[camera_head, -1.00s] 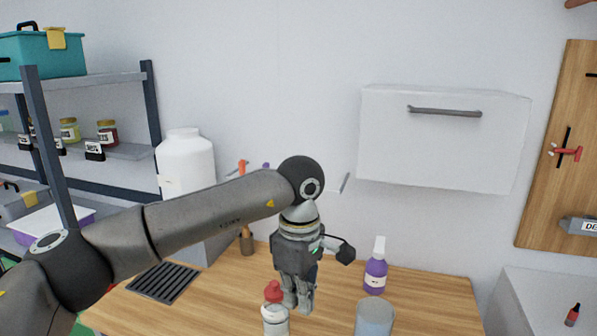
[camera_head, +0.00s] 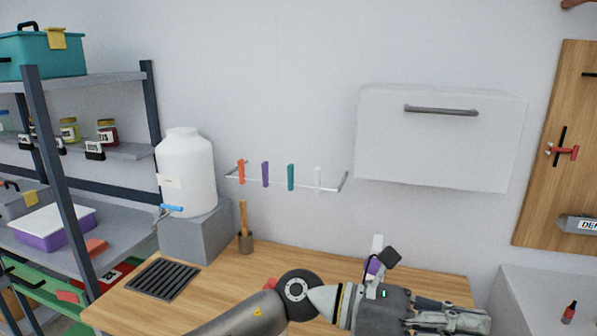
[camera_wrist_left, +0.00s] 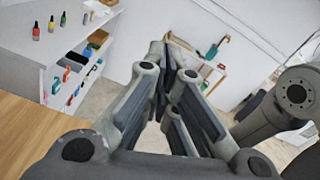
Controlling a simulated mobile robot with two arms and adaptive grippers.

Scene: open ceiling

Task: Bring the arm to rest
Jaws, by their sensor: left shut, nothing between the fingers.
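My left gripper (camera_head: 452,318) is low at the right front of the wooden table (camera_head: 250,265) in the head view. It points to the right, and its arm comes in from the bottom edge. Its fingers are together with nothing between them. In the left wrist view the closed fingers (camera_wrist_left: 172,75) point away from the camera over a blurred floor. A purple bottle with a white top (camera_head: 373,266) stands just behind the gripper and is partly hidden by it. My right gripper does not show in either view.
A white tank (camera_head: 187,170) stands on a grey block at the back left. A wall rail holds several coloured clips (camera_head: 265,174). A white wall cabinet (camera_head: 440,145) hangs at the back. Shelving (camera_head: 95,150) stands left, a white counter (camera_head: 535,305) right.

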